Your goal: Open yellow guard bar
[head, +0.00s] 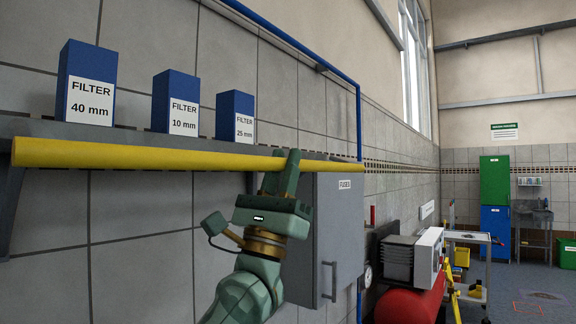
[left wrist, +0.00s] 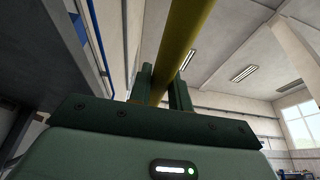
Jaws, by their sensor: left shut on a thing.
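The yellow guard bar (head: 150,157) runs level along the front of a grey shelf (head: 60,130) in the head view. My left gripper (head: 284,165) is shut on the bar near its right end, coming up from below. In the left wrist view the bar (left wrist: 186,42) passes between the two fingers of my left gripper (left wrist: 160,85). Three blue filter boxes stand on the shelf behind the bar: 40 mm (head: 88,82), 10 mm (head: 176,102) and 25 mm (head: 235,116). My right gripper is not in view.
A grey fuse cabinet (head: 338,240) hangs on the wall just right of my left gripper. A red tank (head: 408,304) with a grey machine stands further right, beside a trolley (head: 470,265). Green (head: 494,180) and blue (head: 495,232) cabinets stand at the far wall.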

